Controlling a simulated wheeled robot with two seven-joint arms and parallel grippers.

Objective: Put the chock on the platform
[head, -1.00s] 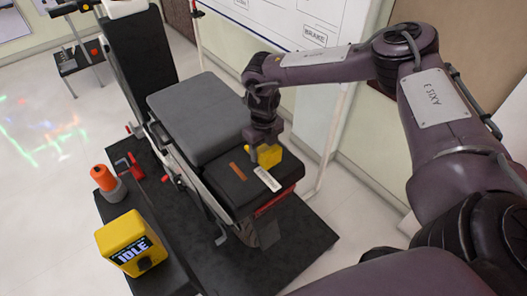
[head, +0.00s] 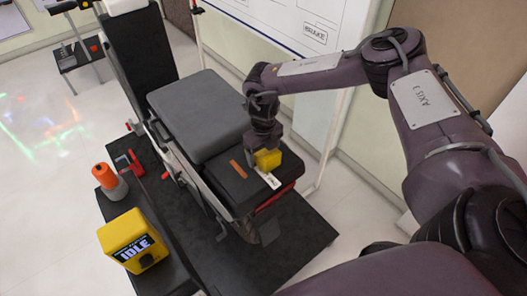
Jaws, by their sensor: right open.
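The yellow chock (head: 267,159) is at the top of the black box-like platform (head: 236,192) at the front of the grey-padded seat. It appears to rest there, beside a white label strip (head: 270,180) and an orange strip (head: 238,170). My right gripper (head: 264,150) points down over the chock from above. Its jaws are open around or just beside the chock; the fingertips are partly hidden, so I cannot tell whether they touch it. My left gripper is out of view.
A grey cushion (head: 200,113) lies behind the platform. A whiteboard (head: 300,22) stands behind.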

